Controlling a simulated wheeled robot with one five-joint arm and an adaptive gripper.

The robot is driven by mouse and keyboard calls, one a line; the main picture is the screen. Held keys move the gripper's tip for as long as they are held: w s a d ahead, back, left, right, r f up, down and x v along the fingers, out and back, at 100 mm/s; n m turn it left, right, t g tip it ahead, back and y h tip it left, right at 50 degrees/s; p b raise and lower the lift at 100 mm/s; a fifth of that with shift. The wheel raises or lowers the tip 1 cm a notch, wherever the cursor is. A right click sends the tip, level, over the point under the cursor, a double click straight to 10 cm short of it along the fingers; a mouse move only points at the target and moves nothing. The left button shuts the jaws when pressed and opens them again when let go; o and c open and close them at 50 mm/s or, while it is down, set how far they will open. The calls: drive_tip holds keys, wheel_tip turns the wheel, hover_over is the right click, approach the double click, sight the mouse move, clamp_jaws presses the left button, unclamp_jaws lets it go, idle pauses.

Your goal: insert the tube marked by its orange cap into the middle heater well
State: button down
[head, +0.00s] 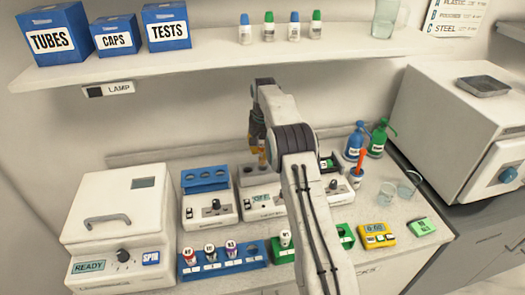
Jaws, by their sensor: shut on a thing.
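My gripper (258,135) points down at the back of the bench, over the rear of the white heater block (262,200), whose display reads OFF. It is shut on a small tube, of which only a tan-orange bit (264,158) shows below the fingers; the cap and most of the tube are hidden. My arm crosses in front of the heater and hides much of its top, so I cannot make out the middle well or whether the tube is in it.
A blue rack (208,262) with several capped tubes and a green rack (283,248) stand in front. A white SPIN machine (118,225) is at left. Bottles (377,140), a cup with an orange item (357,178), glass beakers (388,194) and a yellow timer (377,235) are at right. A shelf (215,62) hangs above.

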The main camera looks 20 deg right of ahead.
sight(263, 161)
drive_tip(key=shift+f, duration=0.4)
drive_tip(key=shift+f+b, duration=1.35)
drive_tip(key=shift+f, duration=0.55)
drive_tip(key=shift+f, duration=0.1)
drive_tip(key=c, duration=1)
unclamp_jaws()
drive_tip(key=shift+s+a+r, duration=0.1)
drive_tip(key=shift+s+r, duration=0.1)
drive_tip(key=shift+r, duration=1.7)
drive_tip(key=shift+s+r, duration=0.15)
drive_tip(key=shift+r, duration=1.7)
